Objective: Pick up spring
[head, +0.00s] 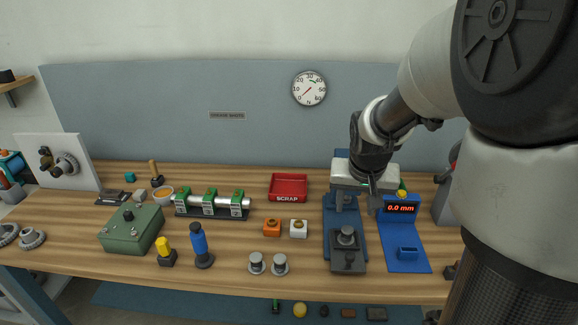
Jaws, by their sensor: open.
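I cannot pick out a spring for certain at this size; it may be small or hidden behind my arm. My gripper (373,195) hangs at the right of the bench, in front of a white-headed blue machine (338,216) and left of a blue gauge stand with a red "0.0 mm" display (401,208). Its fingers are small and partly blend with the machine behind. It is open, and I see nothing held in it.
A red SCRAP tray (288,199), green clamps (209,202), a green box (130,241), a blue-handled tool (199,241) and two grey spools (257,267) stand on the wooden bench (320,285). Its front strip is mostly clear. My arm covers the right side.

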